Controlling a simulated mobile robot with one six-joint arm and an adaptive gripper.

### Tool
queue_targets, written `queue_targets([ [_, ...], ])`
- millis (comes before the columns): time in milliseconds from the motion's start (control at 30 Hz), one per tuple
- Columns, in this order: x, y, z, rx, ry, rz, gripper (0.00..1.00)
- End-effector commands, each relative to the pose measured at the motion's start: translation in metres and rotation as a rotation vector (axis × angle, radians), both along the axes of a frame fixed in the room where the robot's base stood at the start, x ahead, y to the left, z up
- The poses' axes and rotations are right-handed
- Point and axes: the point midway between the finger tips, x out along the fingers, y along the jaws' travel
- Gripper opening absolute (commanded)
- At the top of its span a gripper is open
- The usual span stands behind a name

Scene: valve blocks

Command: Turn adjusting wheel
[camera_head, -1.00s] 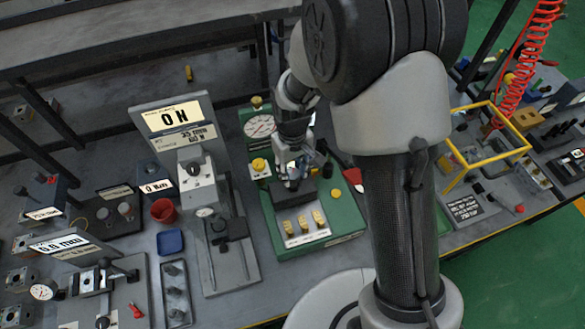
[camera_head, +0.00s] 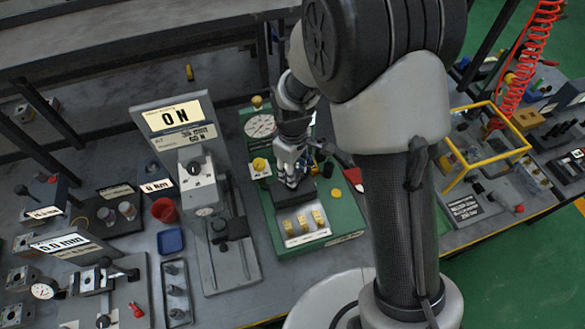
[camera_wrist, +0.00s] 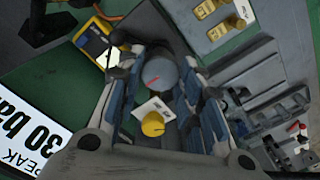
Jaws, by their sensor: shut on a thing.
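The adjusting wheel, a round grey knob with a red line on its face (camera_wrist: 160,76), sits between my fingertips in the wrist view. My gripper (camera_wrist: 159,70) is shut on it, with a blue-grey finger at each side. In the head view my gripper (camera_head: 291,180) is down over the green panel (camera_head: 345,215), and the wheel is hidden behind it. A yellow knob (camera_wrist: 153,124) lies between the fingers, nearer the palm, beside a small white label.
A round dial gauge (camera_head: 260,126) stands behind left of my gripper. Brass pieces (camera_head: 302,221) sit in front of it. A grey test stand (camera_head: 196,185) stands close at left. A yellow frame (camera_head: 490,150) is at right. A "30 bar" sign (camera_wrist: 25,135) shows in the wrist view.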

Motion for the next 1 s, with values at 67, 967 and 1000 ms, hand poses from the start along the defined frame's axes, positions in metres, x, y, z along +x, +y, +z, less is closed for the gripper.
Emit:
queue_targets([
  [67, 0.0000, 0.0000, -0.0001, 0.000, 0.000, 0.000, 0.10],
  [967, 0.0008, 0.0003, 0.0055, 0.000, -0.003, -0.001, 0.54],
  [1000, 0.0013, 0.0004, 0.0099, 0.002, -0.005, -0.001, 0.54],
])
